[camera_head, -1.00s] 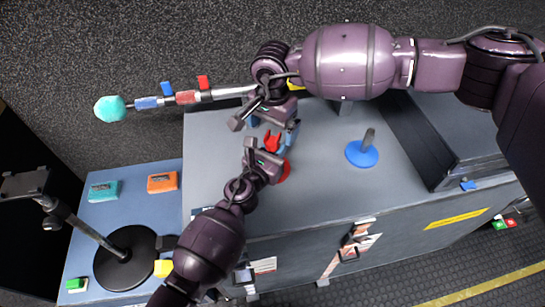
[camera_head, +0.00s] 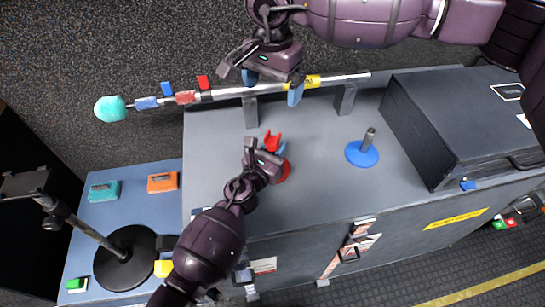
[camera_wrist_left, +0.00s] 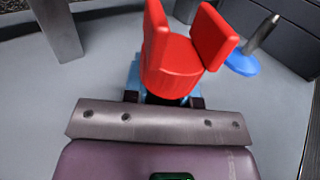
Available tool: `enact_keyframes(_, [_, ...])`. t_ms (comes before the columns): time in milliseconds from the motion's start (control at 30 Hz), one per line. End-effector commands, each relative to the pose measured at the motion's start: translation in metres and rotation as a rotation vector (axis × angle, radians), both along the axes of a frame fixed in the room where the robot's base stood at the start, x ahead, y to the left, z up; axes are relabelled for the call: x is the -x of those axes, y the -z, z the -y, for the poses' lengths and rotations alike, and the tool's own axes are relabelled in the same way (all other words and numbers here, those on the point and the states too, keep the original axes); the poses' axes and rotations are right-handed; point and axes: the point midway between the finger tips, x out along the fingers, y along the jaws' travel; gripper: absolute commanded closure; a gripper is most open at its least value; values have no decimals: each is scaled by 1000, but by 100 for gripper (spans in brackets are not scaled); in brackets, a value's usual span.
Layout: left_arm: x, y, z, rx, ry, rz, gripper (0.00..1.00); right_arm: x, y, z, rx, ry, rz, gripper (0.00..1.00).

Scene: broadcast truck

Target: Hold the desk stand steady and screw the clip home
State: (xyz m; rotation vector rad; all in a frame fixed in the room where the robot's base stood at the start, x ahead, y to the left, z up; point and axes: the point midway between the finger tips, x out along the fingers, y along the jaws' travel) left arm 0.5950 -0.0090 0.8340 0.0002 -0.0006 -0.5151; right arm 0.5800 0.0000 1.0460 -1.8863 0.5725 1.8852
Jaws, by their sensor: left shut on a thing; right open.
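The clip fills the middle of the left wrist view (camera_wrist_left: 178,62), prongs up.
A boom pole (camera_head: 335,80) with a teal tip (camera_head: 111,109) lies across supports at the back. A blue stand with a grey post (camera_head: 362,154) is right of the clip, and a dark case (camera_head: 450,125) beyond it. A lamp-like stand (camera_head: 122,255) is at left.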

Motion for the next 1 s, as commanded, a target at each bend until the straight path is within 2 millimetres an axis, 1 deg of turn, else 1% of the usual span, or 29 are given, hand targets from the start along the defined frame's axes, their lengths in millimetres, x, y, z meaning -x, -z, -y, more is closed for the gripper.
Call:
enact_keyframes(100, [0, 0, 0, 0, 0, 0, 100, 0, -4, 0, 0, 0, -1, 3])
enact_keyframes(367, [0, 0, 0, 0, 0, 0, 100, 0, -4, 0, 0, 0, -1, 3])
enact_keyframes(400, [0, 0, 0, 0, 0, 0, 68, 0, -4, 0, -1, 0, -1, 3])
enact_keyframes(467, [0, 0, 0, 0, 0, 0, 59, 0, -4, 0, -1, 0, -1, 3])
enact_keyframes(500, [0, 0, 0, 0, 0, 0, 53, 0, -4, 0, -1, 0, -1, 3])
enact_keyframes(567, [0, 0, 0, 0, 0, 0, 45, 0, -4, 0, -1, 0, -1, 3])
enact_keyframes(867, [1, 0, -1, 0, 0, 0, 45, 0, -4, 0, 0, 0, 0, 3])
enact_keyframes(1000, [11, 1, -7, -1, -1, 0, 45, 1, -7, 0, 0, 0, 2, 3])
